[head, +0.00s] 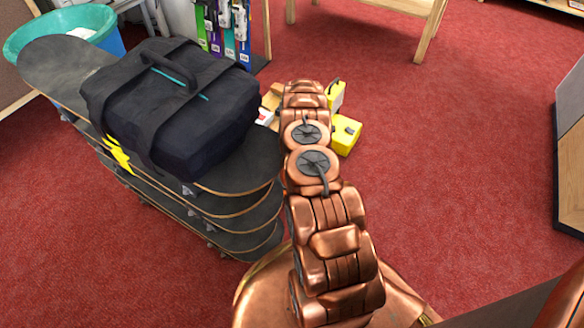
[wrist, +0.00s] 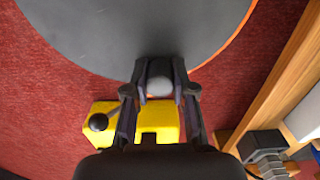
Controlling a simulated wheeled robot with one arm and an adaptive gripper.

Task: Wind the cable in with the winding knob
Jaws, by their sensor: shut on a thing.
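A yellow device (wrist: 100,110) shows in the wrist view, partly hidden behind my gripper. A dark round-ended knob or lever (wrist: 97,122) sticks out at its left side. My gripper (wrist: 160,88) has its fingertips closed around a pale grey rounded piece (wrist: 160,84); I cannot tell whether this is the winding knob. In the head view, yellow parts (head: 346,136) show to the right of my arm, and another yellow part (head: 335,96) shows farther up. My arm hides the gripper there. I cannot make out a cable.
A stack of skateboards (head: 225,215) bears a dark bag (head: 180,105) at the left. A deck (wrist: 140,30) fills the upper wrist view, close to my fingertips. A teal bin (head: 110,35) stands behind. Red carpet (head: 450,130) is clear at the right, up to a panel (head: 572,150).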

